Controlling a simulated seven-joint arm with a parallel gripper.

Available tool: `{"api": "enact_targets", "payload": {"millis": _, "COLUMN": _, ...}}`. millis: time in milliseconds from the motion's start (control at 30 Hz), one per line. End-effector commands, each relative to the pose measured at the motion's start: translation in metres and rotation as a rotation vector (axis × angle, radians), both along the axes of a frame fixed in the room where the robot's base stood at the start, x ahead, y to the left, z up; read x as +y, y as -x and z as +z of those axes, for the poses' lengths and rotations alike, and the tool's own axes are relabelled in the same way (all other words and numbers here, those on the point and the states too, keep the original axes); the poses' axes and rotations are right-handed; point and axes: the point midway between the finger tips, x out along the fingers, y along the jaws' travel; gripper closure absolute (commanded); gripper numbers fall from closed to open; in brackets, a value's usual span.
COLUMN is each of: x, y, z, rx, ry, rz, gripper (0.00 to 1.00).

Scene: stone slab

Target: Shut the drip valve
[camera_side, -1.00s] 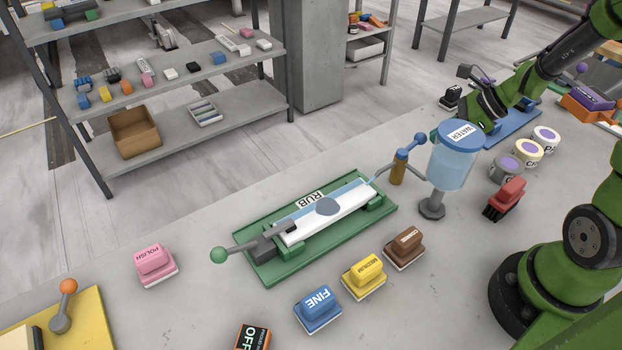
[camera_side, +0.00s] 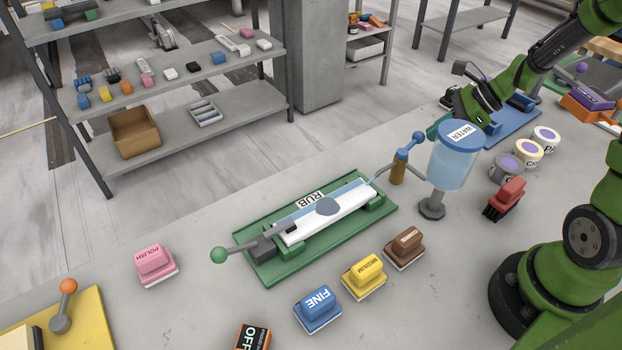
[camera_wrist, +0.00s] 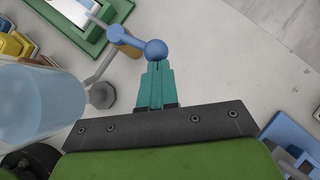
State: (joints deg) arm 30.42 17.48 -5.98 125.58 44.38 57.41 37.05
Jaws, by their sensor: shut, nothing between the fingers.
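The drip valve has a blue lever with a ball knob (camera_side: 418,138) on a brass body (camera_side: 398,172), beside the clear water tank (camera_side: 453,165). The lever slants up toward the tank side. A thin grey spout runs from the valve toward the white piece (camera_side: 335,215) in the green tray (camera_side: 265,275). My gripper (camera_side: 433,131) is shut and empty, partly hidden behind the tank top. In the wrist view its teal fingertips (camera_wrist: 156,66) are right at the blue ball knob (camera_wrist: 156,49); I cannot tell whether they touch.
The grey tank stand (camera_side: 432,208) is close to the valve. Labelled blocks, FINE (camera_side: 318,308), MEDIUM (camera_side: 363,277) and a brown one (camera_side: 404,248), line the tray's near side. A red brush (camera_side: 505,200) and round tubs (camera_side: 507,167) stand right of the tank.

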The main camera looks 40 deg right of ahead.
Motion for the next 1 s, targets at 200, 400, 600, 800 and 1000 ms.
{"api": "enact_targets", "payload": {"millis": 200, "x": -0.001, "y": -0.014, "z": -0.001, "rx": 0.002, "ry": -0.001, "rz": 0.139, "gripper": 1.0}}
{"api": "enact_targets", "payload": {"millis": 400, "x": 0.0, "y": -0.031, "z": -0.001, "rx": 0.002, "ry": -0.001, "rz": 0.329, "gripper": 1.0}}
{"api": "enact_targets", "payload": {"millis": 600, "x": 0.004, "y": -0.048, "z": -0.001, "rx": 0.002, "ry": 0.0, "rz": 0.521, "gripper": 1.0}}
{"api": "enact_targets", "payload": {"millis": 800, "x": 0.013, "y": -0.064, "z": -0.001, "rx": 0.001, "ry": -0.002, "rz": 0.71, "gripper": 1.0}}
{"api": "enact_targets", "payload": {"millis": 1000, "x": 0.023, "y": -0.078, "z": -0.001, "rx": 0.002, "ry": 0.0, "rz": 0.901, "gripper": 1.0}}
